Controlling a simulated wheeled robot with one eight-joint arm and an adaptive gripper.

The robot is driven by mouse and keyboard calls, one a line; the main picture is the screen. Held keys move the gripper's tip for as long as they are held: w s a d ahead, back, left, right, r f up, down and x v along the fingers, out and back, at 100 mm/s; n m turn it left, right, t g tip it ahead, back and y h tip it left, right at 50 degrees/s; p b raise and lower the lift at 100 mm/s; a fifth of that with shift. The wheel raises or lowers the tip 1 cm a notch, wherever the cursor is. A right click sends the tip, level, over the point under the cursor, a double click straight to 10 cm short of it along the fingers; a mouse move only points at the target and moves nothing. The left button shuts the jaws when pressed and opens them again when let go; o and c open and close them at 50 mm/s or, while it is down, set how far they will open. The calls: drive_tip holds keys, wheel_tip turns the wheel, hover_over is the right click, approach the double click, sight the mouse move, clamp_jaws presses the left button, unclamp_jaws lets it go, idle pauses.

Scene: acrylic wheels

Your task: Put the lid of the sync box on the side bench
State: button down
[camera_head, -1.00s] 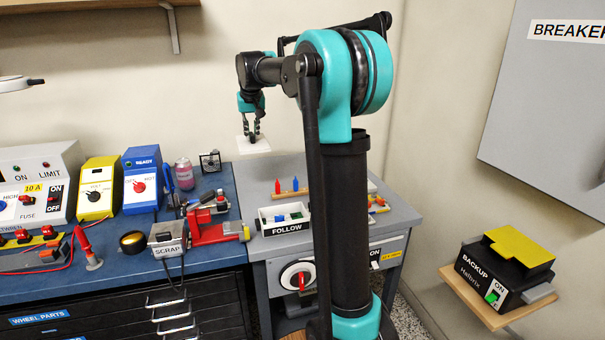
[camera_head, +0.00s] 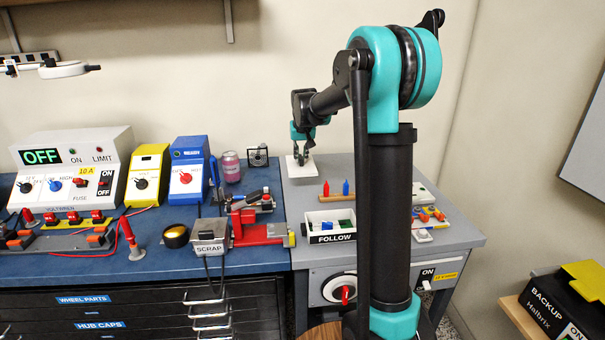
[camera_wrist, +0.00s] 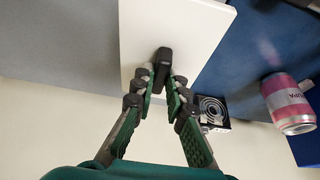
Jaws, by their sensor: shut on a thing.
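My gripper (camera_head: 304,158) is shut on the dark knob of a flat white lid (camera_head: 297,175). In the wrist view the fingertips (camera_wrist: 162,82) close around the knob (camera_wrist: 162,62), and the white plate (camera_wrist: 190,35) spreads out past them. The lid is at the back left of the grey side bench (camera_head: 345,260), near its seam with the blue bench. I cannot tell whether it touches the bench top or is just above it. I cannot clearly make out the sync box; my arm hides part of the grey bench.
A pink can (camera_head: 230,166) and a small dark framed device (camera_head: 258,157) stand left of the lid. A peg rack (camera_head: 336,195) and the FOLLOW tray (camera_head: 331,236) are in front of it. A red vise (camera_head: 250,230) is on the blue bench (camera_head: 165,220).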

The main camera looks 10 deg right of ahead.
sight(301, 167)
drive_tip(key=shift+f, duration=3.45)
drive_tip(key=c, duration=1.5)
unclamp_jaws()
drive_tip(key=shift+f, duration=0.1)
drive_tip(key=shift+c, duration=0.2)
drive_tip(key=v, duration=1.2)
drive_tip(key=shift+s, duration=0.1)
